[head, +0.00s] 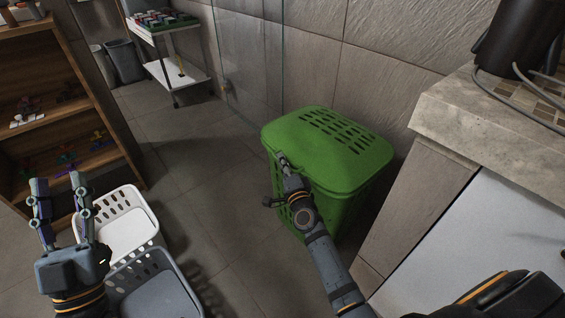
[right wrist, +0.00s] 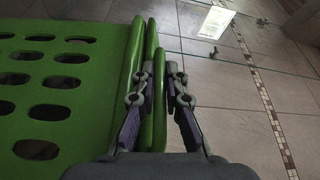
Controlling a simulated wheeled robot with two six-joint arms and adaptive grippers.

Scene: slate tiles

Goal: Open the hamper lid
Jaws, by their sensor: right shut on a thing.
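The green hamper (head: 345,205) stands on the floor against the tiled wall, and its slotted lid (head: 330,145) lies closed on top. My right gripper (head: 281,158) is at the lid's left front edge. In the right wrist view, my right gripper (right wrist: 162,75) is shut on the lid's rim (right wrist: 148,60), with a finger on each side. The slotted green surface (right wrist: 60,75) fills the left of that view. My left gripper (head: 62,188) is open and empty, above the baskets at the left.
A white basket (head: 128,190) and a grey basket (head: 195,300) stand on the floor at lower left. A wooden shelf (head: 75,45) is at far left. A stone-topped counter (head: 440,120) stands close right of the hamper. Floor left of the hamper is clear.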

